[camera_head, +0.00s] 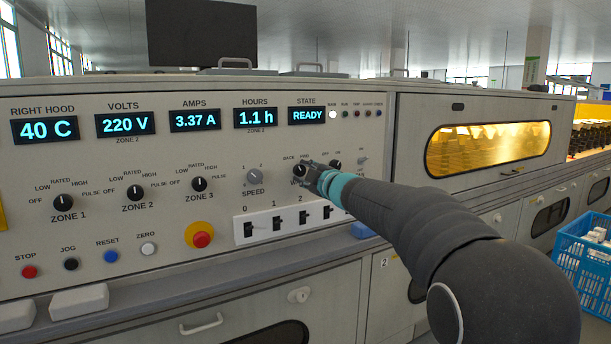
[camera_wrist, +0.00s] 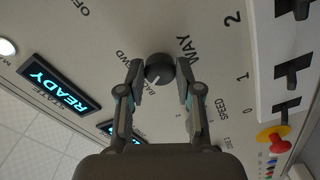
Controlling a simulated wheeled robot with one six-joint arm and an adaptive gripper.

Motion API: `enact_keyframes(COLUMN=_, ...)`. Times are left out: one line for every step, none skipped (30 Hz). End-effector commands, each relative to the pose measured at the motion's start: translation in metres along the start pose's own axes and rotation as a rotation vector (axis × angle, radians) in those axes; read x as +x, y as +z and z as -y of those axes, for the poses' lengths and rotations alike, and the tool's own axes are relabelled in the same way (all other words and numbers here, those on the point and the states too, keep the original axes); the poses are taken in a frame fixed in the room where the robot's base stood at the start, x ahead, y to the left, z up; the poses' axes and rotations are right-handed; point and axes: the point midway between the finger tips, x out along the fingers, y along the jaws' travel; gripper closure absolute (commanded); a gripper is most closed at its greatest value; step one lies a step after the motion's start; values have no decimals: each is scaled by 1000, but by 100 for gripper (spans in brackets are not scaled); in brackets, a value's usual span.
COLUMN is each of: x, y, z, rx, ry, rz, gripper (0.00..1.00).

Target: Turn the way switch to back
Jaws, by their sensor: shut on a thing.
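The way switch is a dark round knob (camera_wrist: 160,69) on the grey panel, with WAY printed beside it and the BACK and FWD marks around it. In the wrist view a short white line on the knob slants to the lower left, towards the BACK lettering. My gripper (camera_wrist: 159,75) has one finger on each side of the knob and is shut on it. In the head view my gripper (camera_head: 310,172) covers most of the knob, and the BACK and FWD labels show just above it.
The SPEED knob (camera_head: 254,176) is close on the left. Below are a white strip of numbered black switches (camera_head: 302,217) and a red stop button on a yellow base (camera_head: 202,238). The state display (camera_head: 307,115) reads READY. A blue crate (camera_head: 583,255) stands at the right.

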Motion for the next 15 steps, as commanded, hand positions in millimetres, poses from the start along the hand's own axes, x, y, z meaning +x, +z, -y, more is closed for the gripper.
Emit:
enact_keyframes(x=0, y=1, z=0, rx=-10, ry=1, rz=1, gripper=100)
enact_keyframes(x=0, y=1, z=0, rx=-16, ry=1, rz=1, gripper=100)
enact_keyframes(x=0, y=1, z=0, rx=-22, ry=1, rz=1, gripper=100)
enact_keyframes(x=0, y=1, z=0, rx=-26, ry=1, rz=1, gripper=100)
enact_keyframes(x=0, y=1, z=-1, rx=-29, ry=1, rz=1, gripper=100)
enact_keyframes(x=0, y=1, z=-1, rx=-32, ry=1, rz=1, gripper=100)
enact_keyframes(x=0, y=0, z=-1, rx=-34, ry=1, rz=1, gripper=100)
enact_keyframes(x=0, y=0, z=-1, rx=-35, ry=1, rz=1, gripper=100)
enact_keyframes(x=0, y=0, z=-1, rx=-35, ry=1, rz=1, gripper=100)
enact_keyframes(x=0, y=0, z=-1, rx=-36, ry=1, rz=1, gripper=100)
enact_keyframes(x=0, y=0, z=-1, rx=-36, ry=1, rz=1, gripper=100)
enact_keyframes(x=0, y=0, z=-1, rx=-36, ry=1, rz=1, gripper=100)
enact_keyframes(x=0, y=0, z=-1, rx=-36, ry=1, rz=1, gripper=100)
enact_keyframes(x=0, y=0, z=-1, rx=-35, ry=1, rz=1, gripper=100)
enact_keyframes(x=0, y=0, z=-1, rx=-35, ry=1, rz=1, gripper=100)
